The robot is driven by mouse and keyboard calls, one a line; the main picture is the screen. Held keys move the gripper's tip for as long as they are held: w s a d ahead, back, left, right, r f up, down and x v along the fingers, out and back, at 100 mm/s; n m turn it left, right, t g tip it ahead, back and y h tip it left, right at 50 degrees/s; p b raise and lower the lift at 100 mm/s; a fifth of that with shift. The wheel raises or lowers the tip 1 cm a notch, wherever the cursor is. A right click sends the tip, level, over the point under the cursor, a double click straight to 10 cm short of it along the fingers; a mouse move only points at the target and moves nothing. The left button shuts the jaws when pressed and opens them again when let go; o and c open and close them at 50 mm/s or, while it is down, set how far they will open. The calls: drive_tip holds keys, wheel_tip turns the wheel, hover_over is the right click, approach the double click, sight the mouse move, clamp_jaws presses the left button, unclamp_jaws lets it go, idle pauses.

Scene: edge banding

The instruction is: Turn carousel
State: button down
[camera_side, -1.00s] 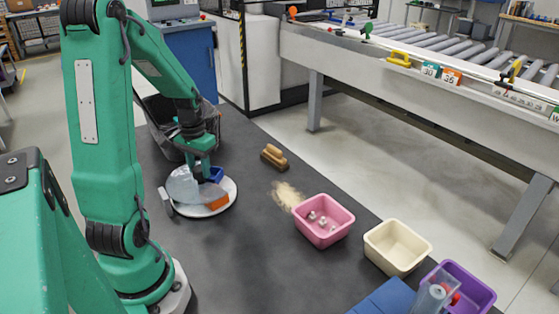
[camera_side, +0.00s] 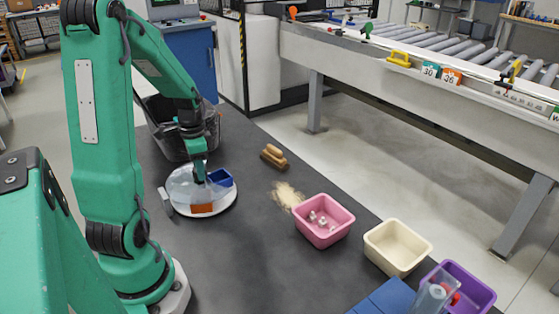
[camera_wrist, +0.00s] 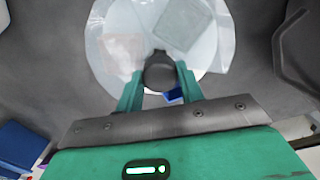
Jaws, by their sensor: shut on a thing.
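My gripper (camera_side: 198,174) points down over the middle of the disc. In the wrist view, the fingers of my gripper (camera_wrist: 160,80) are shut on a dark round knob (camera_wrist: 160,70) at the disc's near part. The blue block (camera_wrist: 174,95) is partly hidden behind a finger. A small grey tab (camera_side: 166,200) stands at the disc's left edge.
A dark bin (camera_side: 160,125) stands close behind the carousel. A wooden brush (camera_side: 274,157) and a pile of sawdust (camera_side: 286,194) lie to the right. Pink (camera_side: 323,238), cream (camera_side: 397,270) and purple (camera_side: 478,293) bins stand at front right.

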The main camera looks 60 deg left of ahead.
drive_tip(key=shift+m, duration=0.5)
drive_tip(key=c, duration=0.9)
unclamp_jaws()
drive_tip(key=shift+r, duration=0.15)
drive_tip(key=shift+r, duration=3.8)
